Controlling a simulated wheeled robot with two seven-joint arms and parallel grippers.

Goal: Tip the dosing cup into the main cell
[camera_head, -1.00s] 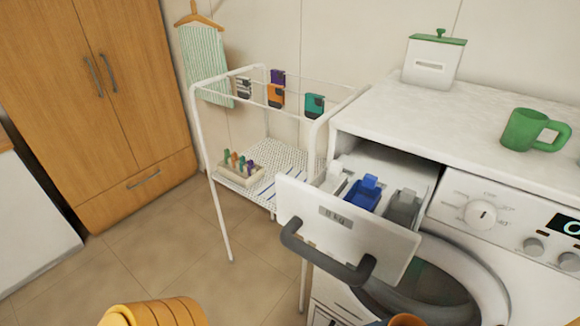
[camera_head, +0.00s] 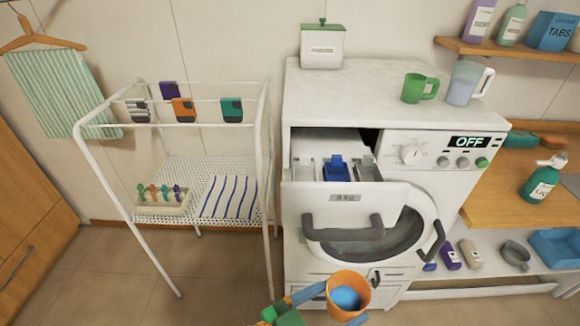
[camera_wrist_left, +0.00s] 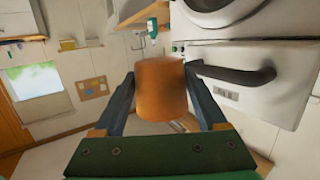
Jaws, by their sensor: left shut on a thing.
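The orange dosing cup (camera_head: 335,281) is upright at the bottom of the head view, with a blue fill (camera_head: 345,298) inside. My left gripper (camera_head: 333,305) is shut on it; the wrist view shows the cup (camera_wrist_left: 161,92) between both fingers. The cup is in front of and below the open detergent drawer (camera_head: 318,200) of the washing machine (camera_head: 400,180). The drawer has a light grey left cell (camera_head: 304,172), a blue insert (camera_head: 337,170) in the middle and a grey right part (camera_head: 367,168). Which is the main cell is not marked. My right gripper is out of view.
The drawer's dark handle (camera_head: 343,233) juts out between cup and cells. A drying rack (camera_head: 270,150) stands left. A white box with green lid (camera_head: 322,48), a green mug (camera_head: 413,88) and a jug (camera_head: 462,84) stand on the machine top. Floor at left is clear.

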